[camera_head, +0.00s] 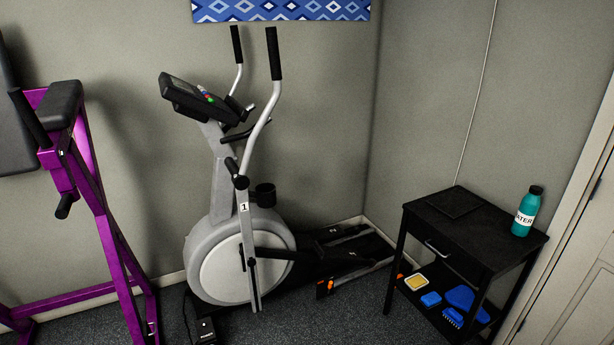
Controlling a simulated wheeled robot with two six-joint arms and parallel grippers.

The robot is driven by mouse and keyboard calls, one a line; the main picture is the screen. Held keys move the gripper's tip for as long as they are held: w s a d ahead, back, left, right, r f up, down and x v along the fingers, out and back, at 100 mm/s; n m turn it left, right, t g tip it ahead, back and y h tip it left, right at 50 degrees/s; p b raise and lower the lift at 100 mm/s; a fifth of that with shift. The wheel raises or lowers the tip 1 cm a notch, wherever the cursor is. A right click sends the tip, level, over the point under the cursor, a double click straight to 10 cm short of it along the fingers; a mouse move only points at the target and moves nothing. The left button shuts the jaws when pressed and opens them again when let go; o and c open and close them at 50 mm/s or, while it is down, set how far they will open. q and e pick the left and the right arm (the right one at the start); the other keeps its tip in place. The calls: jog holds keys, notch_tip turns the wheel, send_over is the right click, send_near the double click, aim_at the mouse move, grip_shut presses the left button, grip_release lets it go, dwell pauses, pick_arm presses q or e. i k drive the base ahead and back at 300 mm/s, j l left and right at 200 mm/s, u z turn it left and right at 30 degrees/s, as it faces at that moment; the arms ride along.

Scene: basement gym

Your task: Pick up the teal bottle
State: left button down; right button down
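The teal bottle (526,213) has a black cap and a white label with dark lettering. It stands upright near the right edge of the top of a small black side table (481,245), at the right of the head view. Nothing touches or covers it. Neither of my grippers shows in the head view, so their distance to the bottle cannot be seen.
A flat dark item (454,202) lies on the tabletop, left of the bottle. The lower shelf holds blue brushes (453,317) and a yellow-and-white item (415,282). An elliptical trainer (240,260) stands centre, a purple frame (107,220) left, a white door (585,270) right.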

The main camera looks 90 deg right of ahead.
aim_at(530, 205)
jog(key=z, duration=4.25)
jog(key=i+l, duration=0.25)
jog(key=i, duration=0.25)
jog(key=i+l, duration=0.3)
jog(key=i, duration=0.25)
jog(key=i+l, duration=0.25)
jog(key=i, duration=0.25)
jog(key=i+l, duration=0.25)
jog(key=i, duration=0.25)
jog(key=l+z, duration=0.05)
